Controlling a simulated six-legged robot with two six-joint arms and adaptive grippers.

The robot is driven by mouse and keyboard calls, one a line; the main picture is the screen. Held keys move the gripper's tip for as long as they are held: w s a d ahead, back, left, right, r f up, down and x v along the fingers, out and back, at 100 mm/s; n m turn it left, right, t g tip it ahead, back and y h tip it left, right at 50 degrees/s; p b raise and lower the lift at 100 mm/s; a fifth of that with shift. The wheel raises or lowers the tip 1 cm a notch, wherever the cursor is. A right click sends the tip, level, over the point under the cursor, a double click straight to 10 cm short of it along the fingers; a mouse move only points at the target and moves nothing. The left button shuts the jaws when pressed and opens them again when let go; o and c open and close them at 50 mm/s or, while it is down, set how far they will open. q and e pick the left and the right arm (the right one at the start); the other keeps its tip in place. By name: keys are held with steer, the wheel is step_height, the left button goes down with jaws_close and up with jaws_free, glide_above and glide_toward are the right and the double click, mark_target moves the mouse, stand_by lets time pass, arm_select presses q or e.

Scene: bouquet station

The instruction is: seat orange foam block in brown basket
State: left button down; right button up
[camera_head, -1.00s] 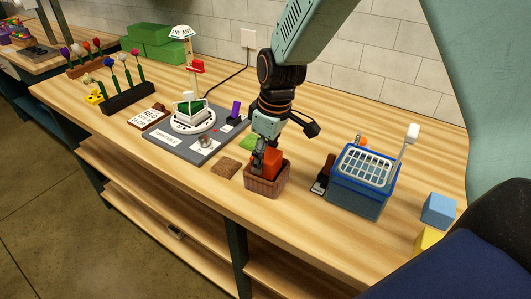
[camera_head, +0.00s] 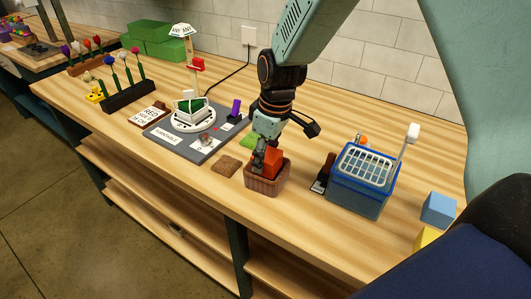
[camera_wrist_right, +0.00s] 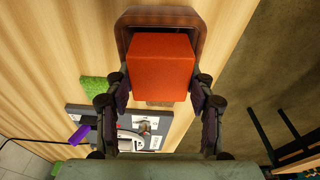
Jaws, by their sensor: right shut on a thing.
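The orange foam block (camera_head: 273,162) is in the mouth of the brown basket (camera_head: 266,184), its upper part showing above the rim. My right gripper (camera_head: 265,157) reaches down from above and is shut on the block. In the right wrist view the orange block (camera_wrist_right: 161,66) sits between the fingertips (camera_wrist_right: 161,84), with the brown basket's rim (camera_wrist_right: 160,16) around its far side. How deep the block sits in the basket is hidden. My left gripper is not in view.
A blue crate (camera_head: 357,196) stands right of the basket, with a dark item between them. A brown mat (camera_head: 225,167) and the grey turntable board (camera_head: 170,137) lie to the left. A blue block (camera_head: 438,209) is at far right. The table's front edge is close.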

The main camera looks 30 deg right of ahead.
steer(key=shift+a, duration=0.1)
steer(key=o, duration=1.3)
steer(key=shift+o, duration=0.3)
steer(key=o, duration=0.4)
steer(key=shift+r, duration=0.15)
steer(key=shift+r+p, duration=3.4)
steer(key=shift+p, duration=0.15)
steer(key=shift+f, duration=0.15)
